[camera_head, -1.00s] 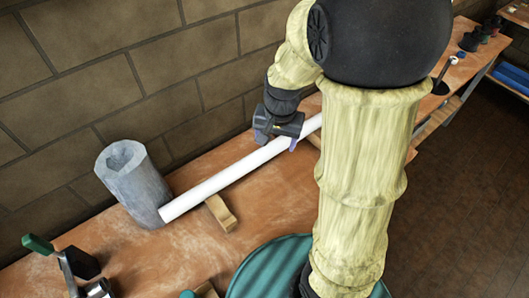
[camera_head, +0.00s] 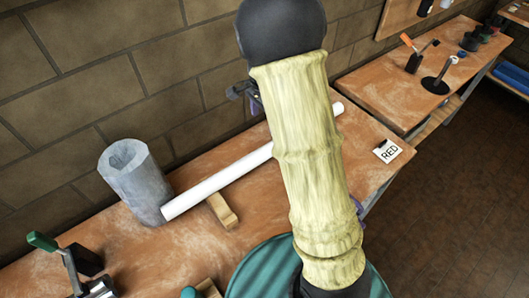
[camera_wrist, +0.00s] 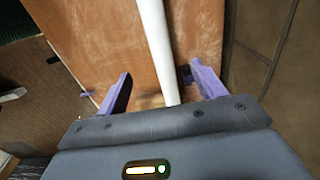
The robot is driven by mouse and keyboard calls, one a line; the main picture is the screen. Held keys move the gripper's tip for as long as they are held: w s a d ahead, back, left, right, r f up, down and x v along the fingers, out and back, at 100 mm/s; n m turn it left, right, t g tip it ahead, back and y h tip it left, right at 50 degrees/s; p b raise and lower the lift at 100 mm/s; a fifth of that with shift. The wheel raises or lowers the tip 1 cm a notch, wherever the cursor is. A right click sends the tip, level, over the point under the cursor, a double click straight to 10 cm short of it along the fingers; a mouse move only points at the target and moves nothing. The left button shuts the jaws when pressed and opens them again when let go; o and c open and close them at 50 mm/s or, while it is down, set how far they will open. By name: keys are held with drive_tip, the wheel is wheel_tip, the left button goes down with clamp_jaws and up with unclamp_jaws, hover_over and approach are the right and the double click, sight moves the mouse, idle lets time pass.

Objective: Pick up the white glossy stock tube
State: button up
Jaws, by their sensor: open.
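The white glossy stock tube (camera_head: 218,181) lies slantwise along the wooden bench. Its near-left end is beside a grey hollow cylinder (camera_head: 136,182), and a small wooden block (camera_head: 222,212) is under or against it. My arm hides part of the tube's right half; its far end shows past the arm. In the wrist view the tube (camera_wrist: 155,45) runs down the picture between the purple fingers of my gripper (camera_wrist: 161,88). The fingers are apart with nothing held. The gap in height to the tube is unclear. In the head view my gripper is mostly hidden behind my arm.
A brick wall (camera_head: 90,75) backs the bench (camera_head: 185,250). A green-handled tool (camera_head: 65,260) stands at front left, and a teal round surface (camera_head: 265,265) is at front centre. Another bench (camera_head: 400,75) stands farther right.

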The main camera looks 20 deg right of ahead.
drive_tip(key=p, duration=0.1)
approach(265, 148)
drive_tip(key=f, duration=0.5)
drive_tip(key=shift+w+a+f, duration=0.15)
drive_tip(key=shift+a, duration=0.05)
drive_tip(key=shift+f+p, duration=0.35)
drive_tip(key=shift+f, duration=0.1)
wheel_tip(265, 148, down, 4)
drive_tip(key=shift+d+f+p, duration=0.1)
drive_tip(key=shift+f+p, duration=0.05)
drive_tip(key=shift+p, duration=0.4)
drive_tip(key=shift+c, duration=0.2)
drive_tip(key=c, duration=1.4)
